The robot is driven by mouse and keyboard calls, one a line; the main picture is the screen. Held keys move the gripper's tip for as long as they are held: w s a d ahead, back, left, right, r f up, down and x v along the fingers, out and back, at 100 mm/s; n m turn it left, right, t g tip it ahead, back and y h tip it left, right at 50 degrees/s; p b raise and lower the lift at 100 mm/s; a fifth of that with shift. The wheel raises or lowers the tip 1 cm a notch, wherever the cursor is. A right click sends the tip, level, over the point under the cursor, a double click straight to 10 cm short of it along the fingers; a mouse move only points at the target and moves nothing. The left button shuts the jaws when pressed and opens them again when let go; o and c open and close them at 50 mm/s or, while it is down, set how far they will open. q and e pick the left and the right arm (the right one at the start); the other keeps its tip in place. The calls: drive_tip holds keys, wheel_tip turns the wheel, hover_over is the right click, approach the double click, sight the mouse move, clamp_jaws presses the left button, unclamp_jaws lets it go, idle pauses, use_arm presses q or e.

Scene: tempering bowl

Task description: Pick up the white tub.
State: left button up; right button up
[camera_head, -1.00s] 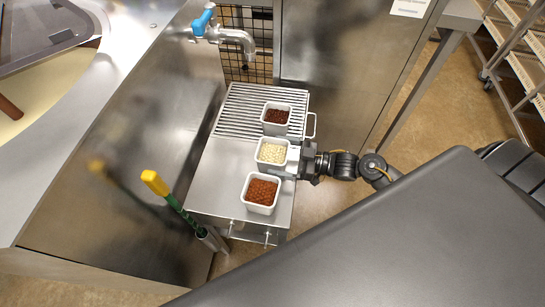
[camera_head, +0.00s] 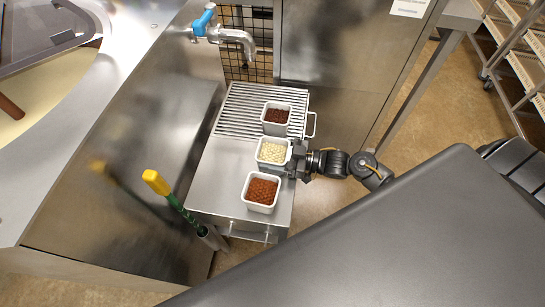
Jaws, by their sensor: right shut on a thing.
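The white tub (camera_head: 272,163) is a small square white container filled with pale pieces. It stands upright in the middle of a row of three tubs in the head view. My right gripper (camera_head: 292,160) comes in from the right and is shut on the tub's right side. Whether the tub is clear of the surface below cannot be told. The fingertips are partly hidden at the tub's wall. My left gripper is not in view.
A tub of dark brown pieces (camera_head: 276,119) stands behind, and a tub of reddish-brown pieces (camera_head: 261,192) in front, both close by. They stand on a steel cart (camera_head: 215,180) with a ribbed rear part. A blue-handled tap (camera_head: 238,38) hangs behind; a yellow-topped handle (camera_head: 157,182) rises at left.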

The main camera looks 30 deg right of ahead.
drive_tip(key=shift+r, duration=0.25)
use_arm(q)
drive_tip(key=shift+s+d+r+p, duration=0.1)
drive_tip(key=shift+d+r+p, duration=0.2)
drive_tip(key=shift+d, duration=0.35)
use_arm(e)
wheel_tip(320, 180, up, 10)
drive_tip(key=shift+f, duration=0.2)
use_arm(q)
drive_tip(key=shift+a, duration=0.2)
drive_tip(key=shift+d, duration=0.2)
use_arm(e)
wheel_tip(320, 180, up, 8)
drive_tip(key=d+m+t+h, duration=0.1)
drive_tip(key=m+t+h, duration=0.3)
drive_tip(key=h, duration=0.1)
drive_tip(key=shift+s, duration=0.25)
